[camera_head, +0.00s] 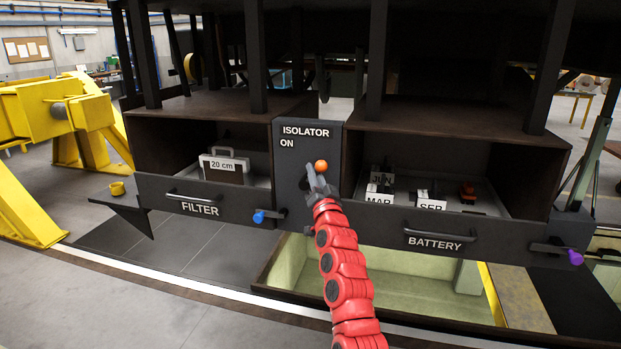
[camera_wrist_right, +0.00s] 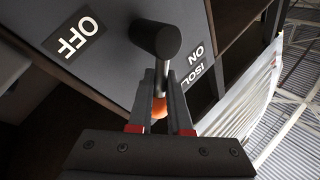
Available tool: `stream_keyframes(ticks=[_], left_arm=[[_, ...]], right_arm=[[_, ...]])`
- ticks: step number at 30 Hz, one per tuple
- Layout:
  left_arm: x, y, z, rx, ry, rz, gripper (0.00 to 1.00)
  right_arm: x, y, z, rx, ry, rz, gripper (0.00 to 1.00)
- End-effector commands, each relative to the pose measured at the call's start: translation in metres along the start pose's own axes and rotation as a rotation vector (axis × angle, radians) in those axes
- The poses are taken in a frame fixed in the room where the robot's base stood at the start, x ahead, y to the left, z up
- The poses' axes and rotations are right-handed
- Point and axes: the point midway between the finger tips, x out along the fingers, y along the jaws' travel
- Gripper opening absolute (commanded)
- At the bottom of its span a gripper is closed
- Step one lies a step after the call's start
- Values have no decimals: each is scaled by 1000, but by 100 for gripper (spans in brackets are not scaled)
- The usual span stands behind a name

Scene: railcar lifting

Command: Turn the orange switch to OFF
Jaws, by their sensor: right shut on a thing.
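The orange switch is on the dark isolator panel (camera_head: 290,166), below the words ISOLATOR and ON. Its orange knob (camera_head: 321,166) shows at the tip of my right gripper (camera_head: 314,181). In the right wrist view, the switch has a black hub (camera_wrist_right: 155,39) and a thin grey stem running between the fingers of my right gripper (camera_wrist_right: 162,82), which is shut on it. The orange knob (camera_wrist_right: 159,108) sits farther back between those fingers. The OFF label (camera_wrist_right: 74,36) and the ON label (camera_wrist_right: 196,54) lie on opposite sides of the hub. My left gripper is not in view.
The BATTERY drawer (camera_head: 385,226) holding labelled items is to the right. A blue-knobbed latch (camera_head: 259,217) and a purple-knobbed latch (camera_head: 574,257) stick out in front.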

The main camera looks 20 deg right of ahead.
Motion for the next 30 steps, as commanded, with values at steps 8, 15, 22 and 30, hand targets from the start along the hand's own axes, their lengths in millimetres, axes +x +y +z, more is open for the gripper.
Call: stream_keyframes(ticks=[8, 15, 22, 30], left_arm=[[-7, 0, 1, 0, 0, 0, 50], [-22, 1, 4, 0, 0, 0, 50], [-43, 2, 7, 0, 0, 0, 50], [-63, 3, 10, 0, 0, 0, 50]], right_arm=[[-7, 12, 6, 217, 140, 3, 0], [-13, 21, 11, 406, 267, 2, 0], [-18, 28, 17, 567, 374, 3, 0], [-21, 32, 20, 700, 467, 3, 0]])
